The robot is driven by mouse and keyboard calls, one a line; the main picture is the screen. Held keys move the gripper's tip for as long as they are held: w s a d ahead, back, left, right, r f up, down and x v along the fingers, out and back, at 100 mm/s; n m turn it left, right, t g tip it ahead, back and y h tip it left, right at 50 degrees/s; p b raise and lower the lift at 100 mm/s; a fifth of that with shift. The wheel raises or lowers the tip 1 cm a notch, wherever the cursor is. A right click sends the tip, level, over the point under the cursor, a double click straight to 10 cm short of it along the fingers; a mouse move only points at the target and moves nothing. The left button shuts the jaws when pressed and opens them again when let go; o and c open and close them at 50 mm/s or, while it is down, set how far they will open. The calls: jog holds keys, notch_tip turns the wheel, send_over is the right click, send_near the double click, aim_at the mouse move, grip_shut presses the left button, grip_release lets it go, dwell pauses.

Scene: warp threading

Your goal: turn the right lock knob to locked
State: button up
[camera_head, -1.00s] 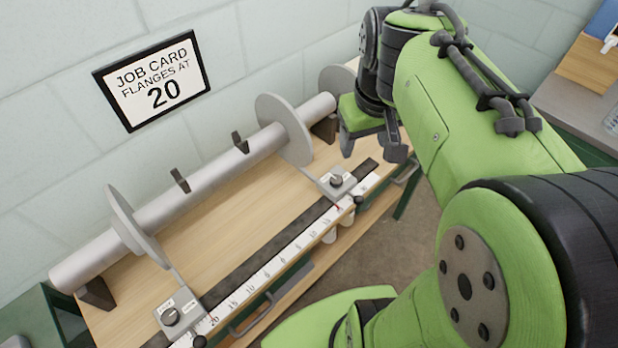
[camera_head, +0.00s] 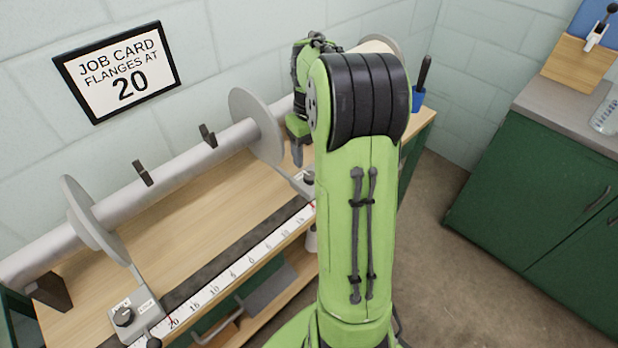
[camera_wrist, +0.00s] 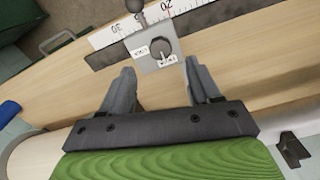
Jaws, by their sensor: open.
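The right lock knob (camera_wrist: 160,49) is a small round dark knob on a grey bracket (camera_wrist: 150,62) in the wrist view. It has small labels to its left and below right, too small to read surely. In the head view the knob (camera_head: 308,177) shows partly beside my arm, which hides the rest of its bracket. My gripper (camera_wrist: 160,68) is open and empty, its two fingers on either side of the knob's line and a little short of it in the wrist picture. In the head view one finger (camera_head: 297,152) shows above the bracket.
The bracket sits by a white scale (camera_head: 232,270), its red mark near 20 in the wrist view. A grey flange (camera_head: 257,127) on the roller stands close to my gripper. The left lock knob (camera_head: 123,316) is far left. A job card (camera_head: 118,70) reads flanges at 20.

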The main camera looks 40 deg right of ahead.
aim_at(311, 176)
notch_tip(311, 176, down, 7)
jog(key=shift+f+b, duration=0.15)
jog(key=shift+b, duration=0.95)
jog(key=shift+c, duration=0.3)
jog(key=c, duration=1)
